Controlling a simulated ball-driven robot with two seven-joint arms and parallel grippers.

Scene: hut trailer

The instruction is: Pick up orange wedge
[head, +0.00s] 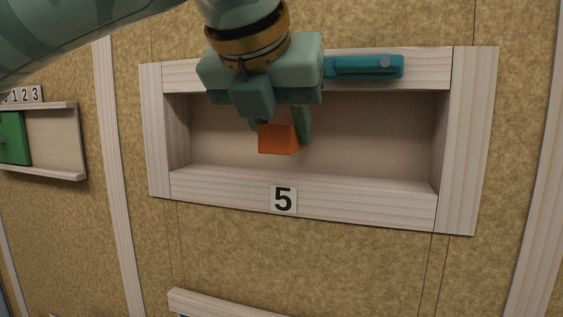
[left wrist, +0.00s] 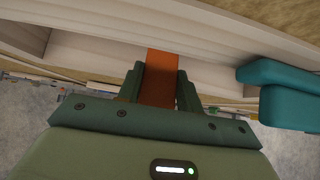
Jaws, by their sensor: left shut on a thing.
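The orange wedge (head: 278,139) is between the fingers of my left gripper (head: 281,128) in the head view. The gripper is shut on it, in front of the opening of a pale wooden recess marked 5. In the left wrist view the wedge (left wrist: 159,78) sits between the two green fingers (left wrist: 160,88) and sticks out past their tips. Whether the wedge touches the recess floor cannot be told. My right gripper is in neither view.
The recess frame (head: 350,205) has a raised front ledge and side walls around the gripper. A teal handle-like block (head: 364,67) is on the top rail, close to the right of the gripper. A green panel (head: 14,138) sits in another wooden frame at far left.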

